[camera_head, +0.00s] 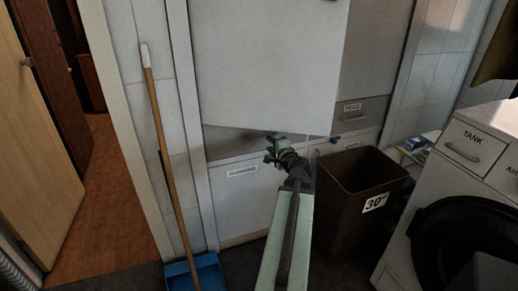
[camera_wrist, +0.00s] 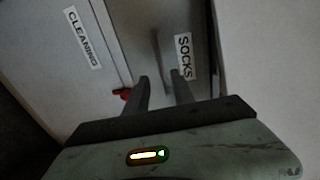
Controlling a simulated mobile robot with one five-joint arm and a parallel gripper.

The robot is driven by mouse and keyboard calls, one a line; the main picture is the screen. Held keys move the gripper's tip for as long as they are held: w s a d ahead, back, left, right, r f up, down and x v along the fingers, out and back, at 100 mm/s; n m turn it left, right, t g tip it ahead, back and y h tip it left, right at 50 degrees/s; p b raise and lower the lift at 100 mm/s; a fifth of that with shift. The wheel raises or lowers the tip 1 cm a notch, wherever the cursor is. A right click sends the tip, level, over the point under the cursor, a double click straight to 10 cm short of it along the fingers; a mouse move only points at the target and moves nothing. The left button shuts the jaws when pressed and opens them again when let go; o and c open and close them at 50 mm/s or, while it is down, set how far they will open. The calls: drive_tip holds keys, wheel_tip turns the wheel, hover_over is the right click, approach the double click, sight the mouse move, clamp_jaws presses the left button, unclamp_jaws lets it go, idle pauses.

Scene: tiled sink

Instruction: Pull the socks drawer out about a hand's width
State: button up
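The socks drawer's grey front (camera_wrist: 172,20) fills the upper middle of the wrist view, with a "SOCKS" label. A thin bar that looks like its handle (camera_wrist: 157,48) lies left of the label. My gripper (camera_wrist: 160,78) is open, its two dark fingers apart in front of this drawer; I cannot tell whether they touch it. In the head view my gripper (camera_head: 274,150) is just below a large pale panel, which hides much of the drawer fronts behind.
The pale panel (camera_head: 270,60) hangs over my gripper. A "CLEANING" front (camera_wrist: 65,75) borders the socks drawer. A brown bin (camera_head: 340,215) stands close right of my arm. A broom (camera_head: 165,150) and blue dustpan (camera_head: 208,270) stand left; a white appliance (camera_head: 425,200) is right.

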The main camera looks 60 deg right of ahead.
drive_tip(key=b+x, duration=0.1)
drive_tip(key=x, duration=0.7)
drive_tip(key=shift+a+r, duration=0.15)
clamp_jaws()
idle(1.1)
